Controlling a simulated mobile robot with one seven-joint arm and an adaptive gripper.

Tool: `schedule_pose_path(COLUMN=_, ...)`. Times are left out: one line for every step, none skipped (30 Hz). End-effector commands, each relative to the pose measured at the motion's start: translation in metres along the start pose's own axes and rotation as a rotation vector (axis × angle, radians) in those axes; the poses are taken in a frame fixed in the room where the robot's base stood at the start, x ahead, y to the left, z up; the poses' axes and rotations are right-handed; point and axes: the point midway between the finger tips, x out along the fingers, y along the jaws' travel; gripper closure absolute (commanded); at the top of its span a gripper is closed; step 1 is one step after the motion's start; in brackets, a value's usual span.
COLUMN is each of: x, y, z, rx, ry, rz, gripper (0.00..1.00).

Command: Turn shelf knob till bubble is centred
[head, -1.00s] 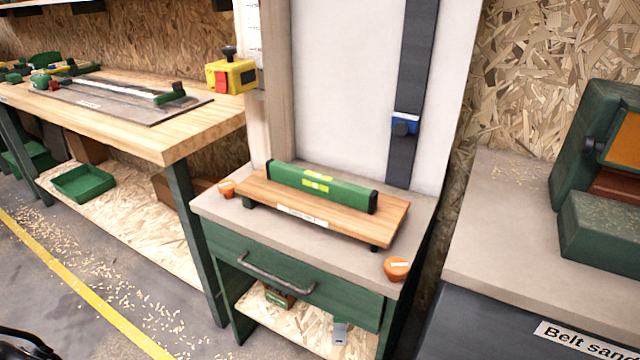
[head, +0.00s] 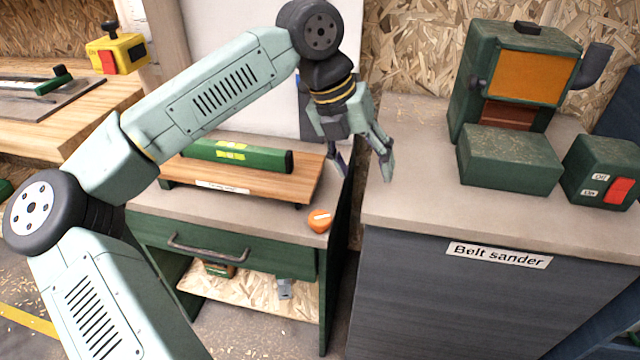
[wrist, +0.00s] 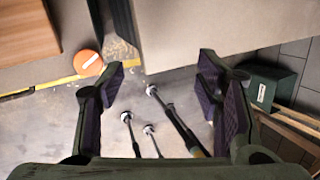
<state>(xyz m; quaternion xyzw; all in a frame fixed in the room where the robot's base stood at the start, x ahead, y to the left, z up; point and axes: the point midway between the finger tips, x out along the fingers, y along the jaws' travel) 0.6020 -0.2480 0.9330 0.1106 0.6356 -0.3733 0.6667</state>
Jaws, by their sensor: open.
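My gripper (head: 362,165) is open and empty. In the head view it hangs above the gap between the cabinet and the belt sander bench, up and right of the orange knob (head: 319,220). The knob, with a white bar mark, sits at the cabinet top's front right corner. In the wrist view the knob (wrist: 88,62) lies beyond the left finger, apart from it. The wooden shelf (head: 240,182) carries a green spirit level (head: 262,157). My arm partly covers the level and the shelf's left end. The bubble is too small to read.
The belt sander (head: 525,80) and a green box (head: 508,160) stand on the bench to the right. A red-switched box (head: 605,172) is at its far right. A yellow switch box (head: 117,54) is at upper left. The bench's front left surface is clear.

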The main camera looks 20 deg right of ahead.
Motion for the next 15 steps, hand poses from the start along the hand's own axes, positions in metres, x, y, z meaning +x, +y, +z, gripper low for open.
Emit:
schedule_pose_path(x=0.004, y=0.026, z=-0.001, rx=-0.055, ry=0.049, rz=0.121, gripper=0.41)
schedule_pose_path(x=0.005, y=0.04, z=-0.003, rx=-0.084, ry=0.073, rz=0.178, gripper=0.41)
schedule_pose_path(x=0.005, y=0.054, z=-0.005, rx=-0.116, ry=0.098, rz=0.241, gripper=0.41)
schedule_pose_path(x=0.005, y=0.063, z=-0.007, rx=-0.135, ry=0.113, rz=0.278, gripper=0.41)
schedule_pose_path(x=0.005, y=0.069, z=-0.008, rx=-0.149, ry=0.123, rz=0.307, gripper=0.41)
schedule_pose_path(x=0.005, y=0.076, z=-0.01, rx=-0.164, ry=0.135, rz=0.334, gripper=0.41)
schedule_pose_path(x=0.006, y=0.079, z=-0.011, rx=-0.171, ry=0.14, rz=0.345, gripper=0.41)
schedule_pose_path(x=0.007, y=0.081, z=-0.011, rx=-0.175, ry=0.143, rz=0.353, gripper=0.41)
schedule_pose_path(x=0.01, y=0.083, z=-0.012, rx=-0.177, ry=0.145, rz=0.357, gripper=0.41)
schedule_pose_path(x=0.013, y=0.084, z=-0.013, rx=-0.177, ry=0.146, rz=0.357, gripper=0.41)
schedule_pose_path(x=0.017, y=0.085, z=-0.014, rx=-0.176, ry=0.147, rz=0.355, gripper=0.41)
schedule_pose_path(x=0.022, y=0.087, z=-0.015, rx=-0.175, ry=0.147, rz=0.353, gripper=0.41)
schedule_pose_path(x=0.027, y=0.088, z=-0.016, rx=-0.174, ry=0.147, rz=0.352, gripper=0.41)
schedule_pose_path(x=0.032, y=0.09, z=-0.017, rx=-0.173, ry=0.147, rz=0.351, gripper=0.41)
schedule_pose_path(x=0.04, y=0.092, z=-0.018, rx=-0.173, ry=0.147, rz=0.35, gripper=0.41)
